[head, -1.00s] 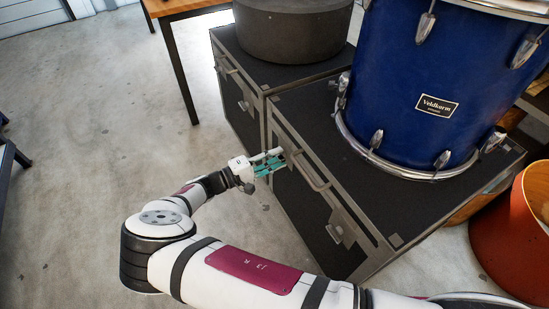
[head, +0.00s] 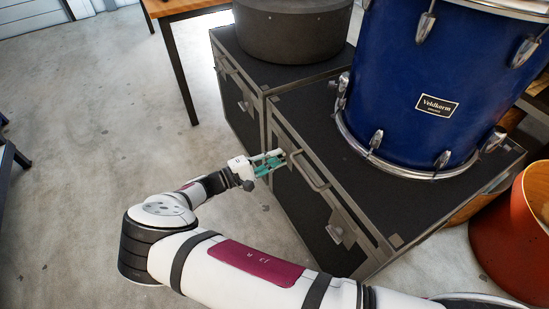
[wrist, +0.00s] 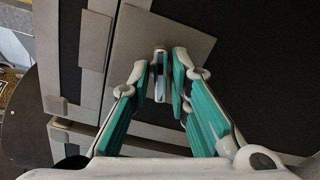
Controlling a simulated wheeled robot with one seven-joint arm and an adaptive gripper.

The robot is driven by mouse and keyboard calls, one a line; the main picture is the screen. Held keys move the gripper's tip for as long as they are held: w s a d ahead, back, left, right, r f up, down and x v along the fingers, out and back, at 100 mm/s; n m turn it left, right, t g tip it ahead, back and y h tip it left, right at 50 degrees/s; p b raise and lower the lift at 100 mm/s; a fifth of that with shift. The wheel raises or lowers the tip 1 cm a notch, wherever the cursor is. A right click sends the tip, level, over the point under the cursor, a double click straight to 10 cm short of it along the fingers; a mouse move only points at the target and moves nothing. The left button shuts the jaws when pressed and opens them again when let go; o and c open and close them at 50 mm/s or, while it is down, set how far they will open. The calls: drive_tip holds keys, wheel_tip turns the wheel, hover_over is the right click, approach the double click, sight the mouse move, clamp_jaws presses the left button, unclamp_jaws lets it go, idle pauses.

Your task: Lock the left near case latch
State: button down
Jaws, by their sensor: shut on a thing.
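The near case (head: 310,220) is a black box with grey metal edges, its latch side facing my arm. My gripper (head: 276,162) is at the left end of that side, by the upper edge, and hides the left latch in the head view. In the wrist view the latch's grey square plate (wrist: 190,45) lies behind the teal fingers. A small metal latch lever (wrist: 159,86) stands out between the fingertips (wrist: 165,68), which are shut on it. Whether the latch is locked cannot be told.
A blue drum (head: 415,95) stands on the near case. A handle (head: 312,172) and a right latch (head: 338,230) sit right of my gripper. Another case (head: 240,120) with a dark round case (head: 290,30) on top stands behind.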

drive_tip(key=n+b, duration=0.1)
drive_tip(key=n, duration=1.2)
drive_tip(key=shift+f, duration=0.15)
drive_tip(key=shift+n, duration=0.4)
drive_tip(key=c, duration=1.7)
unclamp_jaws()
drive_tip(key=v, duration=1.2)
